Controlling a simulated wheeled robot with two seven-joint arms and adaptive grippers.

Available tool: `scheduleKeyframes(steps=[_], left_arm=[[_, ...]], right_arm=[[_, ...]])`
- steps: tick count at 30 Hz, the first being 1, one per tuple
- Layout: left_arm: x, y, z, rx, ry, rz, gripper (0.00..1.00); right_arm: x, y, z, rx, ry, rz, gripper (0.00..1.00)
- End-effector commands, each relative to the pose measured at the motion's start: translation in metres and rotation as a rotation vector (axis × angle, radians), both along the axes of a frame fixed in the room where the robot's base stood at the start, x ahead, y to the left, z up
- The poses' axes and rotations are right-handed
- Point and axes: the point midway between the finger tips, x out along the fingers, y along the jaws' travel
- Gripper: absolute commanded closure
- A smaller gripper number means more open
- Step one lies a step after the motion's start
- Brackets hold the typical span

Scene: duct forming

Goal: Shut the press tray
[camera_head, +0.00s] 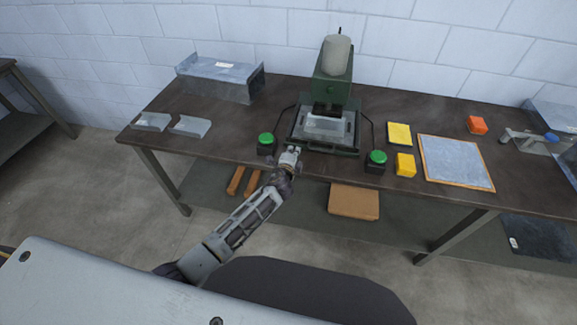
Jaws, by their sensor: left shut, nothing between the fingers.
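The green press (333,75) stands at the back middle of the table. Its tray (324,140) lies low at its front, with a light metal piece (327,125) on it. My left gripper (291,152) is shut and empty at the tray's front left corner. I cannot tell whether it touches the tray. How far the tray sticks out is hard to judge from this view. My right gripper is not in view.
A green button (266,143) stands left of the tray and another green button (376,159) right of it. A yellow block (405,165), a yellow pad (399,135), an orange block (477,125) and a framed sheet (456,163) lie to the right. Metal channel pieces (220,77) are at left.

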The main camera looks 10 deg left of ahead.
Motion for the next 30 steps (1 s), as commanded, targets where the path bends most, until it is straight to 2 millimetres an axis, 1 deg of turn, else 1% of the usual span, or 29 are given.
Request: scheduleKeyframes(steps=[11, 30], left_arm=[[-0.017, 0.0, 0.005, 0.0, 0.001, 0.0, 1.0], [-0.072, 0.0, 0.021, 0.0, 0.002, 0.0, 1.0]], right_arm=[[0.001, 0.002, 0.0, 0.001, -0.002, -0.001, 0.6], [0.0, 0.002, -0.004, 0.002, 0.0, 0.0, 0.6]])
